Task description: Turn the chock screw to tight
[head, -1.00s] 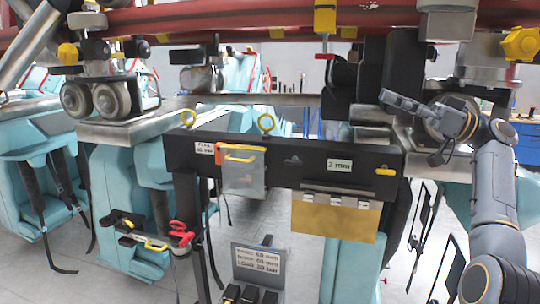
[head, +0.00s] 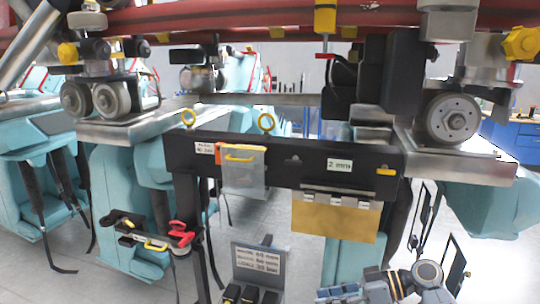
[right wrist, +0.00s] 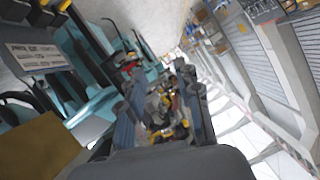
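I cannot tell for sure which part is the chock screw. A yellow star knob (head: 521,44) sits at the upper right, above the right wheel (head: 450,118). Another yellow knob (head: 68,53) is at the upper left by the paired wheels (head: 110,98). A red crossbar (head: 326,56) sits under a yellow clamp on the red rail. My right arm shows low at the bottom right of the head view, away from the knobs. In the right wrist view my right gripper (right wrist: 158,88) has its fingers apart, with nothing clearly held. My left gripper is out of view.
A dark rack beam (head: 290,160) crosses the middle, with a "2 mm" label (head: 339,165), a brass plate (head: 335,215) and a clear pouch (head: 243,175). Below stands a sign with dark blocks (head: 258,262). Teal seats hang behind. The red rail (head: 250,18) runs above.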

